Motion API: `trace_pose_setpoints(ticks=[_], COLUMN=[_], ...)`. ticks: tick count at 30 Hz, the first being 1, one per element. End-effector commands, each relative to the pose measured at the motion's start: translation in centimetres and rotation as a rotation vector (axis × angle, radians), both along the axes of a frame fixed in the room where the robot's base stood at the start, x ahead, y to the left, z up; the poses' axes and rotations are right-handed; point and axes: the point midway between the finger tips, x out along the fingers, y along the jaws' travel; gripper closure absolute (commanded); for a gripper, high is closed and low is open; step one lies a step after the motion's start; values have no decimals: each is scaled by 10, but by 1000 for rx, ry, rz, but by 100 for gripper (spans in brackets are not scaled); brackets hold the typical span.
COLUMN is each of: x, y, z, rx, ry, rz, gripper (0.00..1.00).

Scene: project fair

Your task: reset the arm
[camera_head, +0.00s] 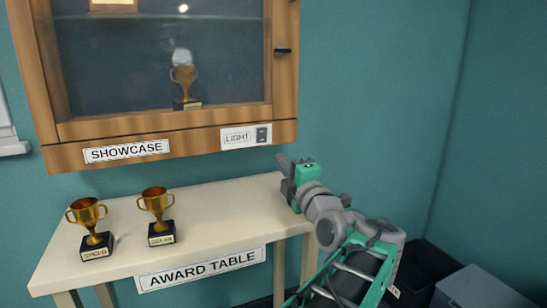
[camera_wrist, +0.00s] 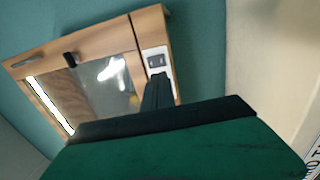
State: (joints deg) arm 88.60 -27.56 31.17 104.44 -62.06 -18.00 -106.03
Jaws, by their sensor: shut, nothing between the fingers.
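My gripper (camera_head: 284,164) is at the right end of the award table in the head view, just below the light switch (camera_head: 262,135) of the showcase. Its fingers are shut with nothing between them. My arm reaches up from the lower right to it. In the wrist view the shut fingers (camera_wrist: 158,92) point toward the showcase (camera_wrist: 138,40), which looks tilted there. The light switch also shows in the wrist view (camera_wrist: 157,61), just beyond the fingertips.
The award table (camera_head: 225,208) bears two gold trophies, one at the left (camera_head: 88,215) and one beside it (camera_head: 157,204). Another trophy (camera_head: 184,78) stands inside the showcase (camera_head: 75,130). Dark bins (camera_head: 425,268) stand at the lower right. The table's middle is clear.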

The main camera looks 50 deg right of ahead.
Motion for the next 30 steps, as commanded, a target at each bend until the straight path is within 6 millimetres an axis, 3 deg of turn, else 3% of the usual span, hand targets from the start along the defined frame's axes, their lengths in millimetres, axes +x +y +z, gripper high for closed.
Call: trace_pose_setpoints(ticks=[3,8,11,14,17,18,22,26,30], x=[-17,-24,-10,32,86,102,128,116,70], y=[10,15,23,51,105,131,219,305,377], z=[-4,-6,-2,1,-5,-10,-26,-34,-31], rx=[0,2,47,205,473,591,945,1243,1470], ry=[2,1,12,54,145,191,355,520,655], rz=[-2,2,33,115,206,227,216,87,-165], gripper=[100,100,100,100,100,100,100,100,100])
